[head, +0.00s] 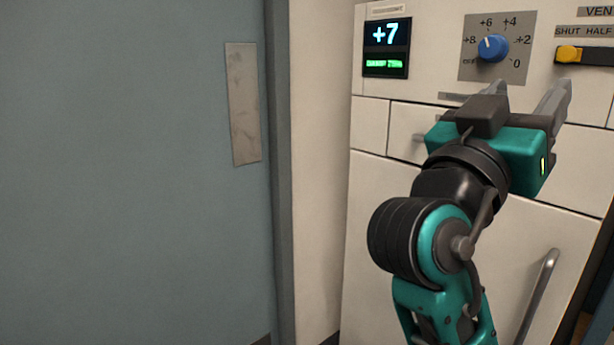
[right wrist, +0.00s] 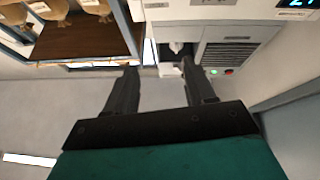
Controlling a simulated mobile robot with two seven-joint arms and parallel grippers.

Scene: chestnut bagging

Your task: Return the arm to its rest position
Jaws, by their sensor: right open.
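My right arm (head: 440,240), teal and black, rises from the bottom of the head view in front of a pale cabinet (head: 375,230). Its right gripper (head: 530,90) is open, with its two grey fingers apart, below and to the right of a blue knob. In the right wrist view the right gripper (right wrist: 158,68) shows two spread dark fingers with nothing held between them. Whether it touches the cabinet cannot be told. My left gripper is in neither view.
The cabinet carries a display (head: 387,47) reading +7, a blue knob (head: 493,48) and a yellow slider (head: 569,54). A grey-blue door or panel (head: 130,180) fills the left. The right wrist view shows a brown shelf (right wrist: 85,42) with sacks (right wrist: 92,7) and open grey floor (right wrist: 40,110).

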